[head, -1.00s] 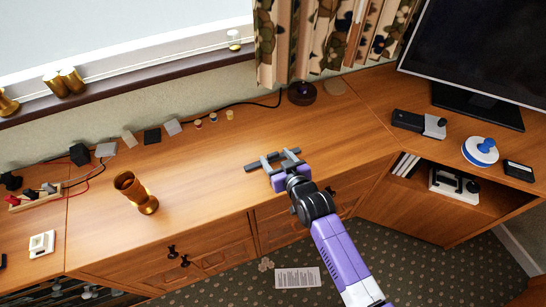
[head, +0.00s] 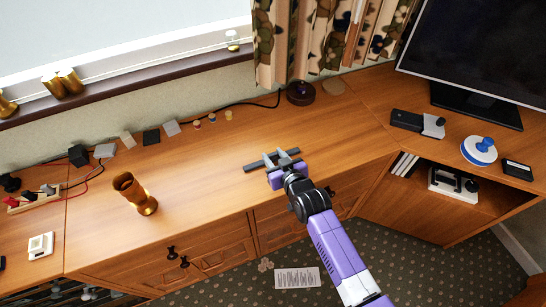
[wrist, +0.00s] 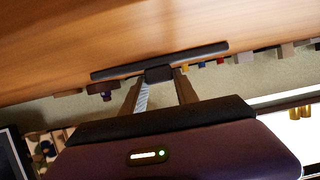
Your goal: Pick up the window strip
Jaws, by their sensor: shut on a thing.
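The window strip is a thin dark grey bar (head: 253,167) at the front part of the wooden desk, left of my arm. My gripper (head: 271,160) is shut on the strip near its middle, with an end sticking out on each side. In the wrist view the strip (wrist: 205,51) lies crosswise beyond my fingers (wrist: 158,74), which close together at its middle. I cannot tell whether the strip touches the desk or is slightly above it. The part between the fingers is hidden.
A brass cup (head: 136,194) stands to the left on the desk (head: 210,170). Several small blocks and cables line the wall behind. A dark round object (head: 301,92) stands by the curtain. A monitor (head: 485,45) and small devices are at right. Desk around the strip is clear.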

